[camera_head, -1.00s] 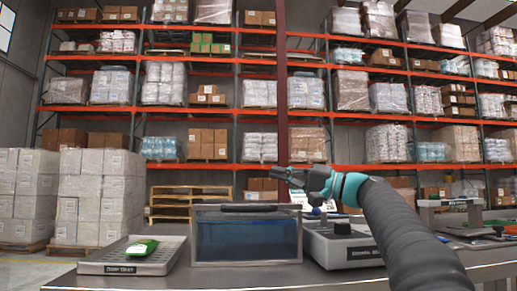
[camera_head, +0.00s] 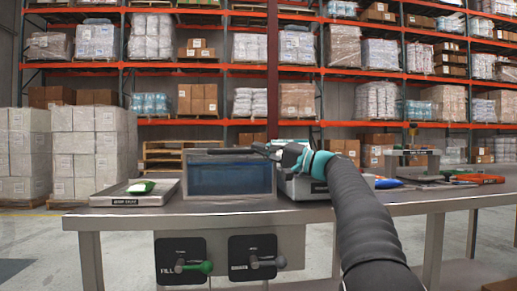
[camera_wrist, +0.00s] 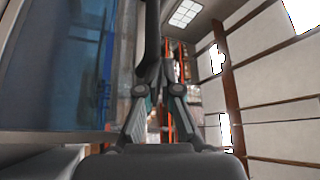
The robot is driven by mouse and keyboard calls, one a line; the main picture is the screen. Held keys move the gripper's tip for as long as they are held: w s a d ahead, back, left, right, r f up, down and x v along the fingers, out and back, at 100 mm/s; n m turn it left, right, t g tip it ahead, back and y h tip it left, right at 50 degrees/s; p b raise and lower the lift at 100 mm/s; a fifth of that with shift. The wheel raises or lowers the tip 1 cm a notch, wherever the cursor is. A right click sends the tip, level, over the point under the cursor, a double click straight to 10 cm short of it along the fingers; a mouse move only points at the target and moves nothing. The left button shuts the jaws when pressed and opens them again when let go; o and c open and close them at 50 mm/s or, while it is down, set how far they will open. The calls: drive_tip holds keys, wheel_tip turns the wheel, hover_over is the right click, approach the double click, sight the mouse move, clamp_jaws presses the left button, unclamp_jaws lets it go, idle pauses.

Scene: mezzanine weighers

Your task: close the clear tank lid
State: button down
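The clear tank (camera_head: 230,180), holding blue liquid, stands on the steel bench; its wall fills the left of the wrist view (camera_wrist: 50,70). The clear tank lid (camera_head: 200,158) lies along the tank's top, with a dark handle bar (camera_head: 228,151) above it. I cannot tell whether the lid is fully shut. My gripper (camera_head: 262,149) points left at the right end of the tank's top, at about handle height. In the wrist view, a dark bar (camera_wrist: 150,35) runs up just ahead of my gripper (camera_wrist: 160,75). Whether the fingers touch or hold it is unclear.
A tray with a green packet (camera_head: 140,187) is left of the tank. A weigher (camera_head: 300,186) stands right of it, partly behind my arm. Green (camera_head: 200,267) and black (camera_head: 270,262) valve levers are on the bench front. Racks and pallets stand behind.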

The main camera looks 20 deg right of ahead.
drive_tip(key=shift+a+f, duration=0.1)
drive_tip(key=shift+f, duration=0.4)
drive_tip(key=r+v, duration=0.1)
drive_tip(key=v, duration=1.1)
drive_tip(key=s+a+f+h, duration=0.1)
drive_tip(key=a, duration=0.2)
drive_tip(key=s+a+f+m+g+h+p, duration=0.1)
drive_tip(key=a, duration=0.3)
drive_tip(key=s+a+f+g+h+p, duration=0.1)
drive_tip(key=a+f, duration=0.1)
drive_tip(key=a, duration=0.1)
drive_tip(key=shift+a+m+h, duration=0.3)
drive_tip(key=shift+a+h, duration=0.1)
drive_tip(key=s+a+f+g+h+p, duration=0.3)
drive_tip(key=s+a+f+h, duration=0.2)
drive_tip(key=s+a+f, duration=0.4)
drive_tip(key=s+d+f+n+h+p, duration=0.1)
drive_tip(key=s+f+h, duration=0.3)
drive_tip(key=s+f, duration=0.4)
drive_tip(key=s+d+f+n+g+h+p, duration=0.1)
drive_tip(key=s+d+f+n+h+p, duration=0.1)
drive_tip(key=s+f, duration=0.7)
drive_tip(key=s+n+h+p, duration=0.1)
drive_tip(key=s+h, duration=0.1)
drive_tip(key=s, duration=0.4)
drive_tip(key=shift+s+g, duration=0.2)
drive_tip(key=shift+g, duration=0.1)
drive_tip(key=shift+d+f, duration=0.1)
